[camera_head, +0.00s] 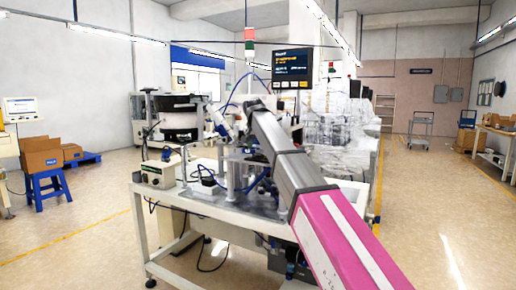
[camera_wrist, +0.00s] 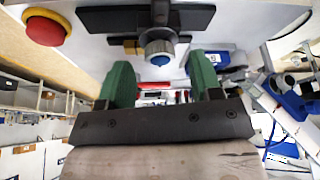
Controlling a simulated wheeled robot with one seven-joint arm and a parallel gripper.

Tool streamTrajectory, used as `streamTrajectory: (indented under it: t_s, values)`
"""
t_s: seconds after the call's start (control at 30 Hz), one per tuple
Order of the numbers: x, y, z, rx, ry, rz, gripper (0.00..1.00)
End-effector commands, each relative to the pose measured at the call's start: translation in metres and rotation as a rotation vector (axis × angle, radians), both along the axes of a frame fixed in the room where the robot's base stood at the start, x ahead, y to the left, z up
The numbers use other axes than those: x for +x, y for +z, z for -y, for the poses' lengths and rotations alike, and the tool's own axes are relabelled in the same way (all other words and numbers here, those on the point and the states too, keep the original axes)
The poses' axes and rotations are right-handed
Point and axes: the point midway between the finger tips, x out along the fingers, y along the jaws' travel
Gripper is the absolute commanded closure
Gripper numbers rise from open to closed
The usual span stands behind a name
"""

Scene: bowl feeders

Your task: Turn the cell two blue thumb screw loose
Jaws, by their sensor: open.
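In the wrist view, a round knurled knob with a blue centre (camera_wrist: 159,50) sits on a dark bracket, beside a small brass-coloured part. It looks like the blue thumb screw; no cell number is readable on it. My gripper (camera_wrist: 161,68) has two green fingers, open and empty. The knob appears between and just beyond the fingertips, with a visible gap on each side. I cannot tell the exact depth between them. In the head view my arm reaches over the machine table (camera_head: 215,205), and I cannot make out the gripper or the screw there.
A red stop button on a yellow base (camera_wrist: 46,27) is at the upper left of the wrist view. A black bowl feeder (camera_head: 181,117), a control box (camera_head: 158,174) and a screen (camera_head: 292,64) surround the workplace. Blue hoses and cables run near my arm.

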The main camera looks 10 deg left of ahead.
Motion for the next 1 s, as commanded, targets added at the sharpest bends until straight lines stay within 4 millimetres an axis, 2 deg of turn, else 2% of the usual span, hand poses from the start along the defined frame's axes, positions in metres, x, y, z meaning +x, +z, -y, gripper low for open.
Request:
streamTrajectory:
  t_s: [0.2, 0.47, 0.57, 0.6, 0.63, 1.0]
  values:
    - [0.0047, -0.0117, 0.0005, 0.000, 0.000, 0.000, 0.41]
    - [0.0051, -0.0125, 0.0005, 0.000, 0.000, 0.000, 0.41]
    - [0.0050, -0.0125, 0.0005, 0.000, 0.000, 0.000, 0.70]
    - [0.0050, -0.0125, 0.0005, 0.000, 0.000, 0.000, 0.83]
    - [0.0050, -0.0124, 0.0005, 0.000, 0.000, 0.000, 0.91]
    - [0.0049, -0.0123, 0.0012, 0.000, 0.039, 0.001, 0.90]
